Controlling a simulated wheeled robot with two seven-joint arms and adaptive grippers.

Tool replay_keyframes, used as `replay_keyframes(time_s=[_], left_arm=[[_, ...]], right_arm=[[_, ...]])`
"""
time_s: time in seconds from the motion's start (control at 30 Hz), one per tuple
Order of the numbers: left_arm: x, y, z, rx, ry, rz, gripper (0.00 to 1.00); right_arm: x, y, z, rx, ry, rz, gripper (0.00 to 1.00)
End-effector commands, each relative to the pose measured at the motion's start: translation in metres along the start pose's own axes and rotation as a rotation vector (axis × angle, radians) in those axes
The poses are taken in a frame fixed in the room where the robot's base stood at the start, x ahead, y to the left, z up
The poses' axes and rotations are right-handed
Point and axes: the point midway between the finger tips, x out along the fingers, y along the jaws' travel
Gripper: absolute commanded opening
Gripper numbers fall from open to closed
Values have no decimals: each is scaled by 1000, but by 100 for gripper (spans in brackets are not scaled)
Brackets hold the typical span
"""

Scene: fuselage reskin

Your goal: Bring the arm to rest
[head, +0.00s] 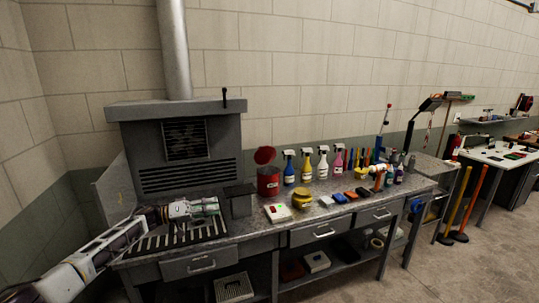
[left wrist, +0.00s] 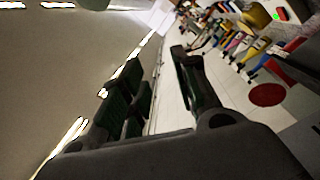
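My left arm comes in from the left in the head view. Its gripper (head: 212,207) is over the slatted grille (head: 160,243) of the grey extraction bench (head: 185,150), left of a small dark box (head: 241,203). In the left wrist view the two dark fingers of the left gripper (left wrist: 157,75) stand apart with nothing between them. My right arm and gripper are not in view.
A workbench (head: 330,218) continues to the right. On it stand a red can (head: 268,181) with its lid up, several spray bottles (head: 306,166), a yellow container (head: 302,200) and small tools. Brooms (head: 470,205) lean farther right. The floor in front is clear.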

Motion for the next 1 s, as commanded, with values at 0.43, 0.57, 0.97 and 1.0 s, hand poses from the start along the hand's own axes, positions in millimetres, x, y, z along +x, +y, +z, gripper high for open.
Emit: replay_keyframes(time_s=[0.43, 0.57, 0.97, 1.0], left_arm=[[4, -34, 18, 50, 83, -33, 30], [5, -52, 30, 75, 125, -58, 30], [-3, -150, 103, 187, 300, -256, 30], [-6, -161, 113, 197, 314, -284, 30]], right_arm=[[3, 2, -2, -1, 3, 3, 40], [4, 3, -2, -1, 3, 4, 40], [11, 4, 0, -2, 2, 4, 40], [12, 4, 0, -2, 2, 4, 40]])
